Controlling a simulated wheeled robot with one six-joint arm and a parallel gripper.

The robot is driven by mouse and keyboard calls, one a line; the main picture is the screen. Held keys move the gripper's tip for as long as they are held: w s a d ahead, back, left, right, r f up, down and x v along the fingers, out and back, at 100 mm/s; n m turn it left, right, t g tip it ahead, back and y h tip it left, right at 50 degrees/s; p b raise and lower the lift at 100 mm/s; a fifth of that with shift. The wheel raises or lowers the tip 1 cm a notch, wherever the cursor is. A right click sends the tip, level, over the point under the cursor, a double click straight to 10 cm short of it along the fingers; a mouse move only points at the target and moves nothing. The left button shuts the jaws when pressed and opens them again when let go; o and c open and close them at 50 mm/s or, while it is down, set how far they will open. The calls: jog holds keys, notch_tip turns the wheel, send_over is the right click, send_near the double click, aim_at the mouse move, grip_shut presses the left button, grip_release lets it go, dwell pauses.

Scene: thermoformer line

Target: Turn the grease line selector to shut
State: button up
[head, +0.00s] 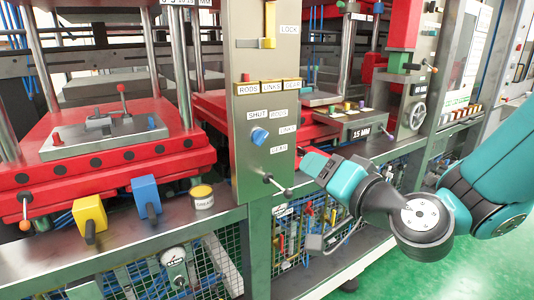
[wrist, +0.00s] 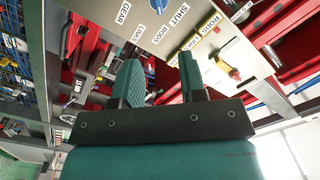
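The selector is a blue knob (head: 259,135) on a grey upright panel (head: 240,180). Labels SHUT (head: 257,115), RODS, LINKS and GEAR curve from above it round its right side. I cannot tell which label the knob points at. The knob (wrist: 158,5) is partly cut off at the top edge of the wrist view, with SHUT (wrist: 180,15) to its right. My gripper (head: 314,164) is to the right of the panel and below the knob, apart from it. In the wrist view my gripper (wrist: 160,72) has its two fingers spread, with nothing between them.
A yellow GREASE cap (head: 203,197) and blue and yellow blocks stand on the bench at left.

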aim_at(264, 138)
jog(key=p+x, duration=1.6)
jog(key=shift+w+d+r, duration=0.1)
jog(key=shift+w+r, duration=0.2)
jog(key=shift+w+a+f+p, duration=0.15)
jog(key=shift+w+a+p, duration=0.1)
jog(key=shift+w+p, duration=0.2)
grip_shut()
